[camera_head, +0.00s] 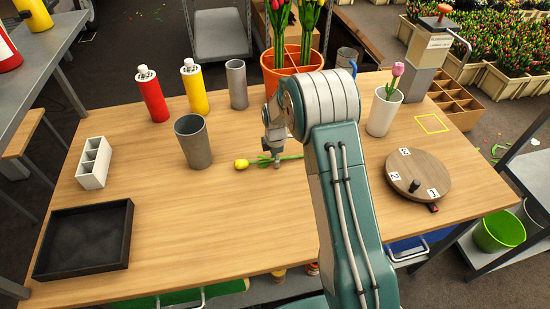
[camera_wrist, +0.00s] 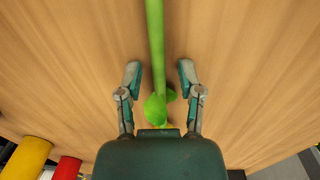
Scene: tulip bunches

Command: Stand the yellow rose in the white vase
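The yellow rose (camera_head: 241,163) lies on the wooden table, its bloom to the left and its green stem to the right. In the wrist view its stem (camera_wrist: 155,45) runs between my fingers; most of the bloom is hidden by my gripper body. My gripper (camera_head: 277,162) is low over the stem, pointing down. In the wrist view my gripper (camera_wrist: 160,76) is open, with a finger on each side of the stem and gaps to both. The white vase (camera_head: 382,114) stands upright to the right, holding a pink tulip (camera_head: 397,70).
A grey cylinder (camera_head: 193,145) stands left of the rose. Red (camera_head: 152,96) and yellow (camera_head: 194,88) bottles and an orange pot (camera_head: 270,78) of tulips are behind. A round wooden board (camera_head: 425,170) lies right, a black tray (camera_head: 84,263) left. The front middle is clear.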

